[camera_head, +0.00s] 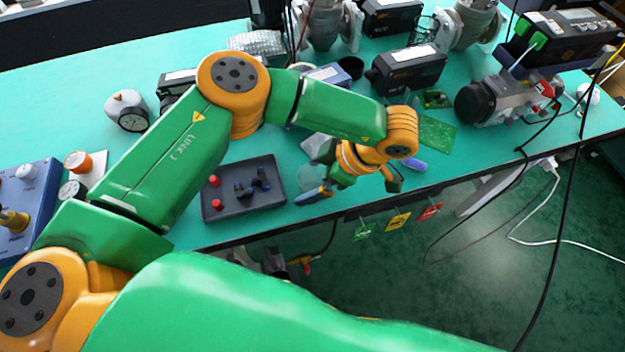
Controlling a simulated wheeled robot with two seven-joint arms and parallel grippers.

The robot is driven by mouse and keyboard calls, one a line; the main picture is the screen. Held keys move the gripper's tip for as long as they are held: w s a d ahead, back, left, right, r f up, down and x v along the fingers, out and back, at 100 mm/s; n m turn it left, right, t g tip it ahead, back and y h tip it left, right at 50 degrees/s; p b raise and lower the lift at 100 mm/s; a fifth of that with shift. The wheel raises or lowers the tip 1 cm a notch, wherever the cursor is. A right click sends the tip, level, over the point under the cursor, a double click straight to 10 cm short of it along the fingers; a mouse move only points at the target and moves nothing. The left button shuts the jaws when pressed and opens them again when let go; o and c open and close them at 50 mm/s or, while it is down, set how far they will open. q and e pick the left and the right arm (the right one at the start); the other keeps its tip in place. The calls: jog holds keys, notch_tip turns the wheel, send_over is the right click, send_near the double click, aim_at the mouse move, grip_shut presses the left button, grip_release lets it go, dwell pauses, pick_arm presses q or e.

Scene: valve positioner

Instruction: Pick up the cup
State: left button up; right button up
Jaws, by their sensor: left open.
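I cannot pick out a cup for certain. A small dark, round, cup-like thing (350,67) stands at the back of the teal bench, behind my left forearm. My left gripper (368,181) is above the bench's front edge, at the end of the green and orange arm. Its fingers are apart and nothing shows between them. It is well in front of the dark round thing and not touching it. My right gripper is not in view.
A dark tray (215,205) with small red and black parts lies left of my gripper. A blue-handled tool (312,195) lies close beside it. Black boxes (408,70) and grey valve bodies (325,25) crowd the back. Coloured tags (398,221) hang at the front edge.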

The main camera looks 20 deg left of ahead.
pick_arm(q)
jog(key=c, duration=1.3)
jog(key=shift+r, duration=0.1)
